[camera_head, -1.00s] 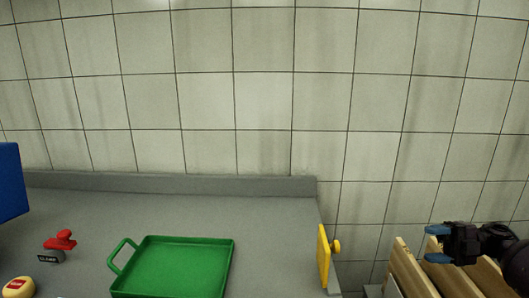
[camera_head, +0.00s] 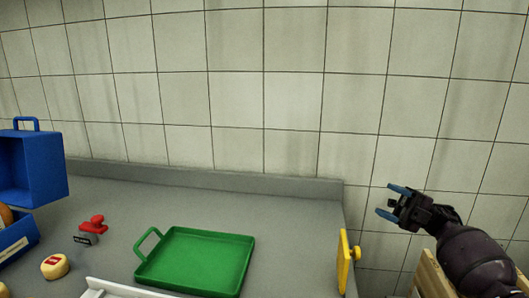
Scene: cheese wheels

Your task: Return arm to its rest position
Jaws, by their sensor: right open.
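My right gripper (camera_head: 391,202) is open and empty. It is raised at the right, in front of the tiled wall and above the wooden slatted piece (camera_head: 428,277). Its blue-tipped fingers point left, and its dark arm comes in from the lower right. It is apart from the grey counter and everything on it. My left gripper is not in view.
A yellow panel (camera_head: 343,262) stands at the counter's right end.

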